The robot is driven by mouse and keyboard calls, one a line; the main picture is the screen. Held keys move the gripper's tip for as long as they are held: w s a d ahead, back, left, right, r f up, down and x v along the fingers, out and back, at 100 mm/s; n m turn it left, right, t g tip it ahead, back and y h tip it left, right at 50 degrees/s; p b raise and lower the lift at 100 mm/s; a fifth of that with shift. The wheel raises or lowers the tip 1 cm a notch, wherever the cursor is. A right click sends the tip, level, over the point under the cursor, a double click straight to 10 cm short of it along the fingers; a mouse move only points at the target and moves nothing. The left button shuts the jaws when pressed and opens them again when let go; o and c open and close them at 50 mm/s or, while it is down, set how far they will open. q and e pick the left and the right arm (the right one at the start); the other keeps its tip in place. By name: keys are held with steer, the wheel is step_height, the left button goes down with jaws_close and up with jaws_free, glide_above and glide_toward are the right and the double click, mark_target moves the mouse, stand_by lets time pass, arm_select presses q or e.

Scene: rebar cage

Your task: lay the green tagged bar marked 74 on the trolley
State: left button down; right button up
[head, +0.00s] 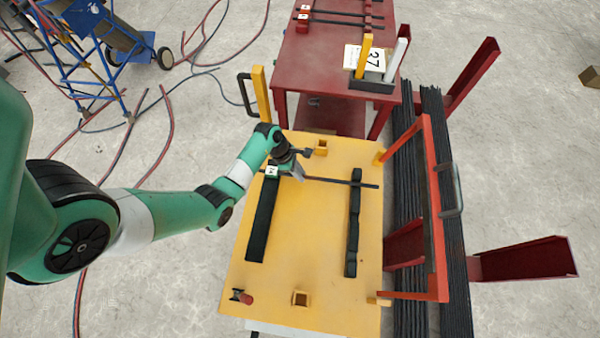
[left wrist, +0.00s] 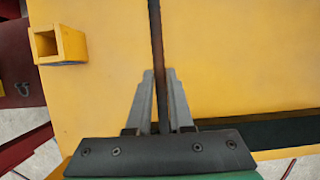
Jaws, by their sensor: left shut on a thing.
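The dark bar (head: 335,182) runs roughly left to right over the yellow trolley (head: 312,235), across the tops of two black strips. A small white-and-green tag (head: 271,171) sits at its left end; its mark is too small to read surely. My left gripper (head: 297,173) is shut on the bar near the tagged end. The left wrist view shows the bar (left wrist: 156,45) running between the two fingers (left wrist: 160,90). I cannot tell whether the bar touches the strips. My right gripper is not in view.
The black strips, left (head: 263,220) and right (head: 353,225), lie on the trolley. An orange frame (head: 432,190) and long dark bars (head: 450,240) stand to the right. A red table (head: 335,65) with a sign marked 37 (head: 368,60) is behind. Hoses cross the left floor.

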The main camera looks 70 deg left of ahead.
arm_select(q)
steer(key=c, duration=1.2)
jaws_free()
steer(key=shift+f, duration=0.15)
steer(key=shift+c, duration=0.2)
steer(key=o, duration=0.4)
steer(key=p+v, duration=0.6)
steer(key=v, duration=0.6)
